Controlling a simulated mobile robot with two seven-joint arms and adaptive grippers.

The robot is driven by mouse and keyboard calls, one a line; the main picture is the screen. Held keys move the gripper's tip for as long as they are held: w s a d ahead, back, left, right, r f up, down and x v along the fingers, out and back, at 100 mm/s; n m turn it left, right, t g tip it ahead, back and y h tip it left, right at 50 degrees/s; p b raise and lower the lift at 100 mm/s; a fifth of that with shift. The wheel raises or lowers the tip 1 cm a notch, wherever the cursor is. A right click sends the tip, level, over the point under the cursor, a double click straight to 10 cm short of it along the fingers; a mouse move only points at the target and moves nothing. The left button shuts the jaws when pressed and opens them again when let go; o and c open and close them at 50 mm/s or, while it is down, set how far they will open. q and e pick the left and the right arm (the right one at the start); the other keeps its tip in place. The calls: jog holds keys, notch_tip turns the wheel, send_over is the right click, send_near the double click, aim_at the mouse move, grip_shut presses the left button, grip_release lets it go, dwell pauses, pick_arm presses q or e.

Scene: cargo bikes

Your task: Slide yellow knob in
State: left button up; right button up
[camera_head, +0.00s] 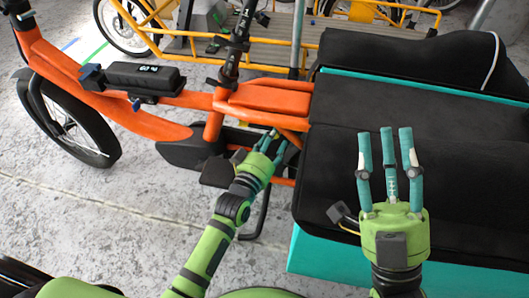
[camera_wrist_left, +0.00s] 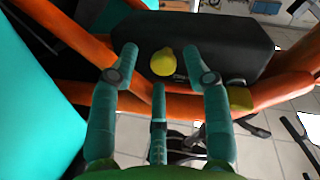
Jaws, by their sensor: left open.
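The round yellow knob (camera_wrist_left: 163,62) shows in the left wrist view against the lower edge of a black case (camera_wrist_left: 205,45) on the orange frame. My left gripper (camera_wrist_left: 166,66) is open, with teal fingers on either side of the knob in the picture; I cannot tell whether they touch it. In the head view my left gripper (camera_head: 272,139) is at the orange frame beside the cargo box, and the knob is hidden there. My right gripper (camera_head: 387,133) is open and empty in front of the black cargo cover.
The orange bike frame (camera_head: 150,125) spans the left, with a black battery-like unit (camera_head: 145,78) on it. The teal cargo box (camera_head: 340,258) with its black cover (camera_head: 440,150) fills the right. A smaller yellow part (camera_wrist_left: 240,97) sits on the frame. Bare floor (camera_head: 90,215) lies front left.

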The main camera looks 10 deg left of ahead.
pick_arm(q)
jog(key=v, duration=1.1)
